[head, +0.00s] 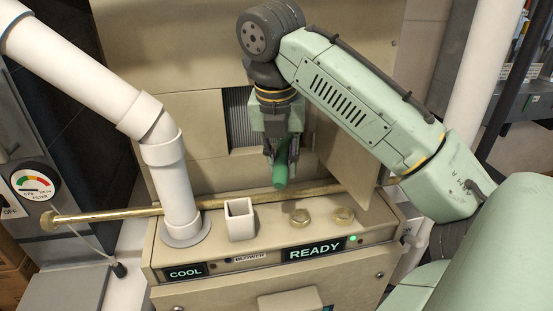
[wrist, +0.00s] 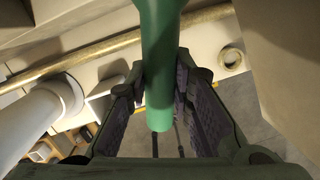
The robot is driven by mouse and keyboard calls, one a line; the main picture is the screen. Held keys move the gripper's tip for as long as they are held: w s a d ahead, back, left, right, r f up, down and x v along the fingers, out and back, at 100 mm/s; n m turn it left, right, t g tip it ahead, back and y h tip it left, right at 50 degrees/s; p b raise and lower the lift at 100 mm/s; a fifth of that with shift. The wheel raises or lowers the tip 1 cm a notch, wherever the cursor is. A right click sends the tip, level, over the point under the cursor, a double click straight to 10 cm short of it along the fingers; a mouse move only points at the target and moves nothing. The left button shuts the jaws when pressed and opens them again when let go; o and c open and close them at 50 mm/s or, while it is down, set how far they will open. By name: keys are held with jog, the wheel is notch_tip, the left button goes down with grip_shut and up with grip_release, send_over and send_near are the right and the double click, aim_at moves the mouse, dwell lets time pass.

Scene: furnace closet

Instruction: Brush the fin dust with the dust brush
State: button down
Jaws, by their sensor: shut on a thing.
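My gripper (head: 281,153) is shut on the green handle of the dust brush (head: 280,176), in front of the furnace opening. The wrist view shows the green handle (wrist: 160,60) between the two finger pads; one end runs out of the top of that picture. I cannot make out the bristles in either view. The grey upright fins (head: 239,118) show in the opening, left of and behind my gripper. The gripper and arm hide part of the opening. Dust on the fins is too small to tell.
A brass pipe (head: 110,214) crosses just below the gripper. A beige door panel (head: 342,165) stands open on the right. The panel display (head: 315,250) reads READY.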

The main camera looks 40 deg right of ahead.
jog(key=shift+w+a, duration=0.6)
jog(key=shift+a, duration=0.35)
jog(key=shift+w+a, duration=0.6)
jog(key=shift+a, duration=0.3)
jog(key=shift+r, duration=0.1)
